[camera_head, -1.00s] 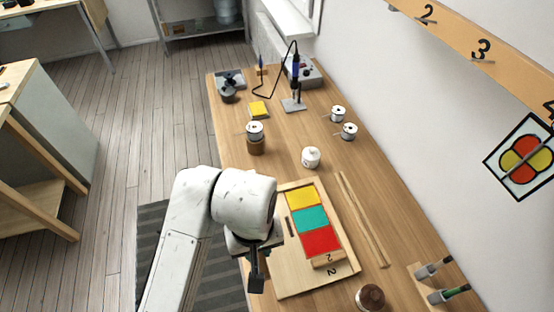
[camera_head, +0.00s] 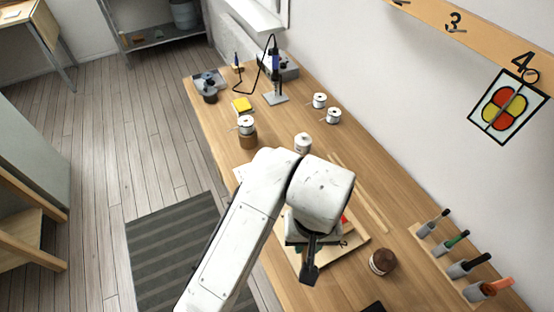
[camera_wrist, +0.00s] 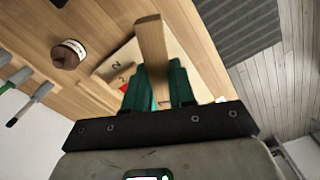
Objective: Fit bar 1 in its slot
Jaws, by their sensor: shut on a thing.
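My gripper (camera_wrist: 160,90) has green fingers, shut on a plain wooden bar (camera_wrist: 152,45) that sticks out beyond the fingertips. No number shows on it. In the head view my gripper (camera_head: 310,268) is over the front part of the pale wooden board (camera_head: 354,243), and my arm hides most of the board and the held bar. In the wrist view the board (camera_wrist: 186,52) lies below and beyond the bar. A block marked 2 (camera_wrist: 118,82) sits on it, near a printed 2. The slot for bar 1 is not visible.
A brown round jar (camera_head: 383,262) stands right of the board. A rack with several handled tools (camera_head: 462,268) is at the right edge. Long thin wooden strips (camera_head: 370,205) lie beyond the board. White spools (camera_head: 333,116) and a soldering stand (camera_head: 275,97) are farther back.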

